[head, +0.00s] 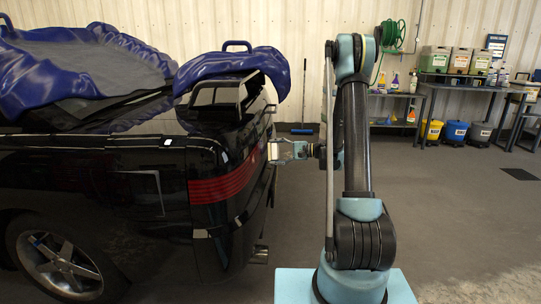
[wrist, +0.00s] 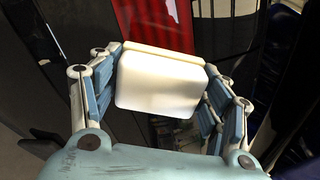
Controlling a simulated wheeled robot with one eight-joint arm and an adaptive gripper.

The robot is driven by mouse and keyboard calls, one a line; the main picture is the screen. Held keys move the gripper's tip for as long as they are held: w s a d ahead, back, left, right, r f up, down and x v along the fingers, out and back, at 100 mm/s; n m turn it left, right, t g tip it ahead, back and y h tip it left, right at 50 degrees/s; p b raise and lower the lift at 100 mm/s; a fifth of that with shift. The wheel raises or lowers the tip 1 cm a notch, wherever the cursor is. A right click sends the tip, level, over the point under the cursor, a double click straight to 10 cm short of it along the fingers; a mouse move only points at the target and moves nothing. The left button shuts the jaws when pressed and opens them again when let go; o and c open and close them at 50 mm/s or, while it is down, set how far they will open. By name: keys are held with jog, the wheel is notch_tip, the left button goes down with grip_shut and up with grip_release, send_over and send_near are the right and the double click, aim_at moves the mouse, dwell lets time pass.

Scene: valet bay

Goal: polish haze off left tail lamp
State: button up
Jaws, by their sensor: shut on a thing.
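The left tail lamp (head: 225,186) is a dark red, ribbed strip wrapping the rear corner of the black car. It also shows as a red striped panel (wrist: 155,22) at the top of the wrist view. My gripper (head: 272,151) is beside the car's rear, just right of the lamp. In the wrist view my gripper (wrist: 163,58) is shut on a white, rounded pad (wrist: 155,87), its fingers at the pad's two sides. The pad's far edge overlaps the lamp's lower end in that view; I cannot tell whether they touch. No haze can be made out on the lamp.
The black car (head: 130,170) fills the left side. Blue covers (head: 235,64) lie over its rear and top. A bench (head: 465,88) with several jugs stands at the back right, with buckets (head: 455,132) below. The floor (head: 460,220) at right is clear.

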aim_at(278, 152)
jog(key=shift+v, duration=0.75)
jog(key=shift+v, duration=1.5)
jog(key=shift+w, duration=0.1)
